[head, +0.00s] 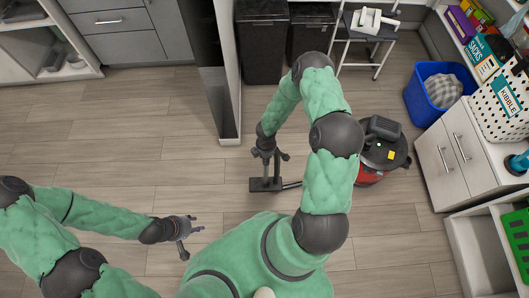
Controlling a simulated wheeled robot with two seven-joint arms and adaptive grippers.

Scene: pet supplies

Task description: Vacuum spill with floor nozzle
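The dark floor nozzle (262,186) lies flat on the wooden floor near the middle of the head view. A short dark tube runs right from it towards the red and black vacuum (369,177), partly hidden behind my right arm. My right gripper (270,157) points down directly over the nozzle, around or just above its upright neck. I cannot tell whether its fingers are closed on it. My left gripper (191,242) is open and empty over the floor at the lower left, apart from the nozzle. I cannot make out a spill.
A narrow partition (229,139) ends just behind the nozzle. Black bins (262,48) and a stool (370,30) stand at the back. A blue basket (432,108) and white cabinet (455,160) border the right. The floor left of the nozzle is clear.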

